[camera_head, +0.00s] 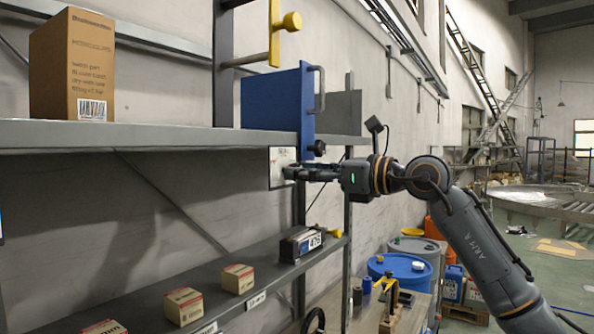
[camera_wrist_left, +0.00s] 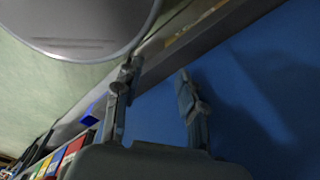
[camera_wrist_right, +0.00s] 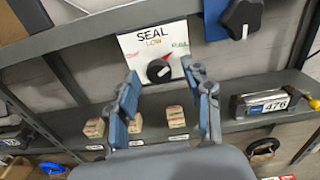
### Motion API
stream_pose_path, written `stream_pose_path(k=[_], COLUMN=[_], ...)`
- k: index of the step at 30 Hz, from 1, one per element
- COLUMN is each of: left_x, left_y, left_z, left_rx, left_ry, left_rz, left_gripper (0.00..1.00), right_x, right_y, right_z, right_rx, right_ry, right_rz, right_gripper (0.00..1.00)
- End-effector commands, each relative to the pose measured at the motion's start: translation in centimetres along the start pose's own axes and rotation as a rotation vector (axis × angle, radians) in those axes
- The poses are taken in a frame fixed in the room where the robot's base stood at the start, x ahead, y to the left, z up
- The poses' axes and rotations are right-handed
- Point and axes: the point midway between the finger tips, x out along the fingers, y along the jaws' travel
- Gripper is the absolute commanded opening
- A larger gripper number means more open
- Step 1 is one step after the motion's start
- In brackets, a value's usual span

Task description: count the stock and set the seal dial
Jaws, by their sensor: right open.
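The white SEAL panel (camera_wrist_right: 180,44) with a black round dial (camera_wrist_right: 158,71) faces my right gripper (camera_wrist_right: 161,74), which is open, its fingers on either side of the dial. I cannot tell whether they touch it. LOW is printed above the dial; the pointer's setting is unclear. In the head view the panel (camera_head: 279,165) hangs under the upper shelf at my right gripper (camera_head: 292,172). Several small cartons (camera_head: 237,278) and a counter reading 476 (camera_head: 302,243) stand on the lower shelf. My left gripper (camera_wrist_left: 155,74) is open and empty in the left wrist view.
A large brown box (camera_head: 72,65) stands on the upper shelf (camera_head: 140,134). A blue panel with a handle (camera_head: 278,100) stands right of it. A dark knob (camera_wrist_right: 242,17) is close to the SEAL panel. Blue and orange drums stand beyond the shelves.

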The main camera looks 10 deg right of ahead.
Motion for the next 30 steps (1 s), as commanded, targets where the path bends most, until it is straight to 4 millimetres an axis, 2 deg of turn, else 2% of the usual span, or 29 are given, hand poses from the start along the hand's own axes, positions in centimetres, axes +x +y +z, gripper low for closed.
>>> stream_pose_path(k=[9, 15, 17, 30], left_x=[-0.1, -0.1, -0.1, 0.1], left_y=[2.0, 2.0, 1.9, 1.3], left_z=[1.0, 1.0, 1.0, 1.0], left_rx=[-0.003, -0.001, 0.000, 0.001], left_ry=[-0.013, -0.013, -0.013, -0.013], left_rz=[0.023, 0.023, 0.022, 0.016], left_gripper=[0.40, 0.40, 0.40, 0.40], right_x=[0.1, 0.1, 0.1, 0.1], right_y=[0.0, 0.0, 0.0, 0.0], right_z=[0.0, 0.0, 0.0, -0.1], right_rx=[0.000, 0.000, 0.000, -0.083], right_ry=[0.000, 0.000, 0.000, 0.001], right_rz=[-0.001, 0.000, 0.000, -0.001], right_gripper=[0.50, 0.09, 0.00, 0.00])
